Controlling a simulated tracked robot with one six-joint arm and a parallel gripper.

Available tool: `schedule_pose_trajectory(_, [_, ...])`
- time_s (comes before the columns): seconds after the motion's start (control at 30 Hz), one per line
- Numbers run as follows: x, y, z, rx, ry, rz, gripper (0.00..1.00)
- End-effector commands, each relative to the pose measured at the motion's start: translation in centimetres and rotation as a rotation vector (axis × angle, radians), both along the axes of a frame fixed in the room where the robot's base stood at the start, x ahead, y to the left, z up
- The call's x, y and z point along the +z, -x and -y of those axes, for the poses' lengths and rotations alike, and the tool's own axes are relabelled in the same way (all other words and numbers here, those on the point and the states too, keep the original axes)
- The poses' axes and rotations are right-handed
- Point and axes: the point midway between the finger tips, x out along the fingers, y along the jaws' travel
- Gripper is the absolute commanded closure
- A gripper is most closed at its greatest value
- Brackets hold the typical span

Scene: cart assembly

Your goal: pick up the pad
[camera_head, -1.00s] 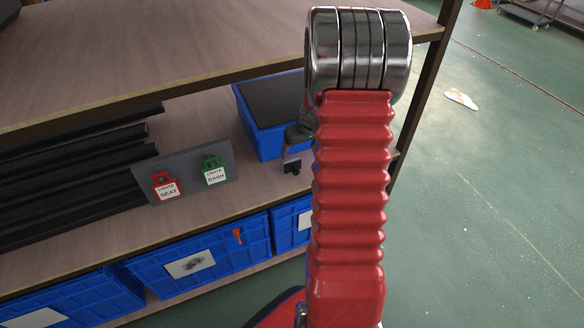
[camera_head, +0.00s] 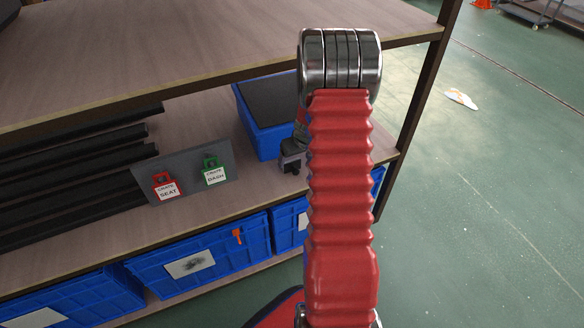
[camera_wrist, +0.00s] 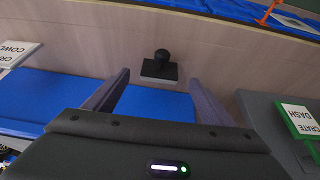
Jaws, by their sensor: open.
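The pad looks like a small grey plate with a black knob (camera_wrist: 160,68). It is on the wooden shelf, beside the blue box. In the head view it is a small dark shape (camera_head: 292,168) just below my gripper (camera_head: 291,148), partly merged with it. In the wrist view my gripper (camera_wrist: 158,84) is open, with one finger on each side of the picture. The pad appears between the fingertips and a little beyond them. I cannot see any contact.
A blue box (camera_head: 268,141) with a dark top stands behind the gripper. A grey board (camera_head: 190,180) with red and green tags is to the left. The upper shelf (camera_head: 150,60) hangs above. Blue crates (camera_head: 215,255) sit below. Black bars (camera_head: 70,190) lie further left.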

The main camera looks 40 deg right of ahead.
Motion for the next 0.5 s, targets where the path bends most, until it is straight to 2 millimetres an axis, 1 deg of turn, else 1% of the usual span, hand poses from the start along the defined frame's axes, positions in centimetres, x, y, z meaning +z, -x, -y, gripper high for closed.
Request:
schedule_pose_trajectory(0.07, [-0.34, -0.14, 0.03, 0.000, 0.000, 0.000, 0.23])
schedule_pose_trajectory(0.37, [-0.37, -0.18, 0.03, 0.000, 0.000, 0.001, 0.23])
schedule_pose_trajectory(0.5, [-0.79, -0.30, 0.05, -0.001, 0.000, 0.000, 0.23])
